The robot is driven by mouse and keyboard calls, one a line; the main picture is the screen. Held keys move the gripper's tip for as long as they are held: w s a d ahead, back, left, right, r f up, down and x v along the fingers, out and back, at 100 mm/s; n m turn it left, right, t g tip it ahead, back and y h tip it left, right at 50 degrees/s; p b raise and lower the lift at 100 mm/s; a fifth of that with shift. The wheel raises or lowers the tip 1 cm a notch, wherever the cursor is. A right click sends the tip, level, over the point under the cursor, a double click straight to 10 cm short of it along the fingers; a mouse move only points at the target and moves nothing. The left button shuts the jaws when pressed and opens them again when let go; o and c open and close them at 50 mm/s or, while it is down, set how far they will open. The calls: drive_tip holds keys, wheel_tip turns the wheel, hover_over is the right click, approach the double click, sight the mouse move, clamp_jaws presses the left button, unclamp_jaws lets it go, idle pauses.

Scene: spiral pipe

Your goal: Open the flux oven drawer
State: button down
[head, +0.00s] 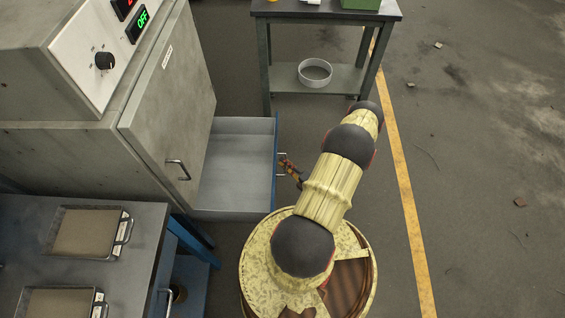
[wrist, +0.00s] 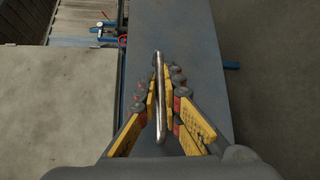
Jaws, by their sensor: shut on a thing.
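The flux oven (head: 165,85) is a grey cabinet at the left in the head view. Its drawer (head: 235,168) is pulled out to the right below the oven door, and its inside looks empty. The drawer's metal handle (head: 283,158) is on its blue front face. My gripper (head: 292,170) is at this handle, partly hidden behind my arm. In the wrist view, the yellow fingers of my gripper (wrist: 161,95) are closed on both sides of the handle bar (wrist: 159,125). The drawer front (wrist: 195,35) runs behind them.
A control panel with a knob (head: 105,60) tops the oven, and its display (head: 138,24) reads OFF. A table with two trays (head: 88,232) stands at the lower left. A small table (head: 325,12) with a round pan (head: 315,71) on its shelf stands behind. The floor right is mostly clear.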

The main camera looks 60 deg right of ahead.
drive_tip(key=c, duration=2)
unclamp_jaws()
drive_tip(key=shift+o, duration=0.2)
drive_tip(key=v, duration=1.2)
